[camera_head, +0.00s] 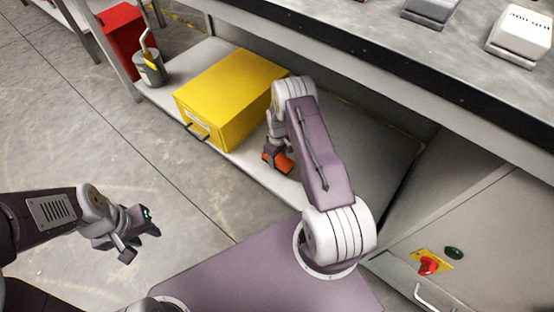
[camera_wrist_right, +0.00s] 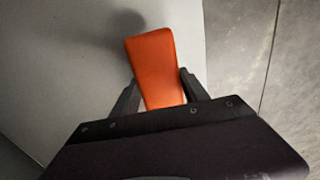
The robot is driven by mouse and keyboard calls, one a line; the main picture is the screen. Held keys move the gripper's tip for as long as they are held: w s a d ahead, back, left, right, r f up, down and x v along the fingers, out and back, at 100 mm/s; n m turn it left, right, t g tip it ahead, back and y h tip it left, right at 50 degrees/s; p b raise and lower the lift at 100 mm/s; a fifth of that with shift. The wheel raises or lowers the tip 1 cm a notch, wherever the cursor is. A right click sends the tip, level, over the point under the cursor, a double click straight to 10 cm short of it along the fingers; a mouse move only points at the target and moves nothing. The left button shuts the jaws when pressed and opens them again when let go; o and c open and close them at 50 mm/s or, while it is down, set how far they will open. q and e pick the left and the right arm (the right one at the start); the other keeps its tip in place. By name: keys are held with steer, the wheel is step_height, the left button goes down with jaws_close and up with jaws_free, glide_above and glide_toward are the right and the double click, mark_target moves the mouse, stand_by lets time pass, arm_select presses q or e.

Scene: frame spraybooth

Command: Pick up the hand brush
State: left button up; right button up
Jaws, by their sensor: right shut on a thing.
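The hand brush shows as an orange block (camera_head: 277,163) low over the grey lower shelf in the head view, partly hidden by my right gripper (camera_head: 276,149). In the right wrist view the orange part of the hand brush (camera_wrist_right: 153,58) lies between the two dark fingers of my right gripper (camera_wrist_right: 159,86), which is shut on it. Its bristles cannot be made out. I cannot tell whether it touches the shelf. My left gripper (camera_head: 139,241) is open and empty over the floor at the left, well away from the brush.
A yellow box (camera_head: 225,85) stands on the lower shelf (camera_head: 345,150), just left of my right gripper. A grey pot (camera_head: 149,70) with a handle and a red box (camera_head: 122,38) are farther left. The workbench top (camera_head: 380,35) overhangs the shelf.

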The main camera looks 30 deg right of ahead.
steer(key=s+d+r+p, duration=0.5)
steer(key=s+d+r, duration=0.1)
steer(key=d, duration=0.3)
steer(key=shift+d+r, duration=0.25)
steer(key=shift+d, duration=0.15)
